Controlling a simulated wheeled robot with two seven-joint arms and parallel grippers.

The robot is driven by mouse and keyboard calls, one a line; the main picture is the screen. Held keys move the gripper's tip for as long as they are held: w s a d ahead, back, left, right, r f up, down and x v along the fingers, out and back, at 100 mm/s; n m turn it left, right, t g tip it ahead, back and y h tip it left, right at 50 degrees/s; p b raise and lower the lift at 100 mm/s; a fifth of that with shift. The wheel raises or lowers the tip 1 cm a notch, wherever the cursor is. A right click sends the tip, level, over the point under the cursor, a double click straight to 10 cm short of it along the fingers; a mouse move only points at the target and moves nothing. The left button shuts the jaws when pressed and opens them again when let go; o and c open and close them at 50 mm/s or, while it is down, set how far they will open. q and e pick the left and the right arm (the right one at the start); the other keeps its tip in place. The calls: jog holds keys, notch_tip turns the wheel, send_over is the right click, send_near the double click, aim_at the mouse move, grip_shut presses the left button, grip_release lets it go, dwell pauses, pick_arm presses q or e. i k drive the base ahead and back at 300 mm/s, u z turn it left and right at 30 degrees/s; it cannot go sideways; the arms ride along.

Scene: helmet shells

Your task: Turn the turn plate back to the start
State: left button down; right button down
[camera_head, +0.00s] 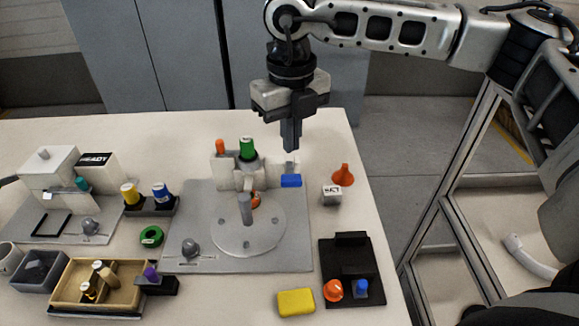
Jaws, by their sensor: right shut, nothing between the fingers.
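The turn plate (229,241) is a round grey disc with small holes, lying on a grey base plate (296,258) near the middle of the table. A grey upright post (245,208) stands at its back part, with an orange piece (256,202) just behind it. My right gripper (291,148) points straight down above the back right of the base plate. Its fingers are together and hold nothing. It is apart from the turn plate. My left gripper does not show.
A green-capped piece (247,148) and a blue block (291,180) are close to my right gripper. A black stand (368,262), yellow block (296,302) and tan tray (67,284) are in front.

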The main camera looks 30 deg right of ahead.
aim_at(239, 230)
jog(key=k, duration=1)
